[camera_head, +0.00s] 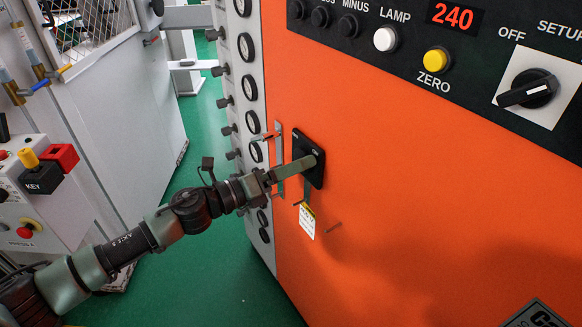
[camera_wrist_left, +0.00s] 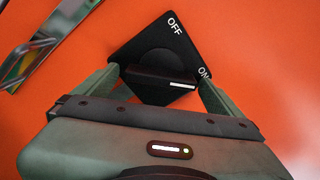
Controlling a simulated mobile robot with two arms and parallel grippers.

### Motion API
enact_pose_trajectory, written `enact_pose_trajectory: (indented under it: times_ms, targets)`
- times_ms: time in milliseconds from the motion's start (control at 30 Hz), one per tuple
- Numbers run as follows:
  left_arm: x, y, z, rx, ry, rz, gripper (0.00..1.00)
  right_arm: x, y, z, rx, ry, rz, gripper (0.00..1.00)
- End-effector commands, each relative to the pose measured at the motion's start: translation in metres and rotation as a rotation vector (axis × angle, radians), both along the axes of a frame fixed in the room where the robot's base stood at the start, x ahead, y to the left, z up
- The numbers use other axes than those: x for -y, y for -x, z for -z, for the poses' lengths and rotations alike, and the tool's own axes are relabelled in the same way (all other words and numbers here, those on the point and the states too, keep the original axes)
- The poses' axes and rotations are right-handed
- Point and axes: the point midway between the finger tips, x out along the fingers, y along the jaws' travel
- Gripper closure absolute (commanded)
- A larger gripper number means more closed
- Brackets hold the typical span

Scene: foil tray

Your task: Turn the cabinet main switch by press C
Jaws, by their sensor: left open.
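In the left wrist view the open fingers of my left gripper (camera_wrist_left: 160,88) stand on either side of the knob; contact cannot be told. My right gripper is not in view.
Another rotary switch (camera_head: 527,90) sits upper right. A grey control box (camera_head: 40,190) stands at left.

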Motion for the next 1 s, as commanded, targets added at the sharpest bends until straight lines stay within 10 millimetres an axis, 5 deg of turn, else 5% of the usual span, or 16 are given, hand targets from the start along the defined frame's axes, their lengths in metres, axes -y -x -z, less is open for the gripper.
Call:
enact_pose_trajectory:
  times_ms: [67, 300, 667, 1000]
  targets:
    - [0.000, 0.000, 0.000, 0.000, 0.000, 0.000, 0.02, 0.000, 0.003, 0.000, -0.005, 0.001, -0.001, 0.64]
    - [-0.001, 0.000, 0.000, -0.001, 0.000, -0.001, 0.64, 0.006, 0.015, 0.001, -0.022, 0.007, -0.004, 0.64]
    - [0.000, 0.001, -0.001, -0.053, 0.034, -0.001, 0.64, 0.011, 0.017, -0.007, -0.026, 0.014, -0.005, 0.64]
    - [0.000, 0.001, -0.005, -0.264, 0.170, -0.001, 0.64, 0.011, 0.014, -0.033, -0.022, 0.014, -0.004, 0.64]
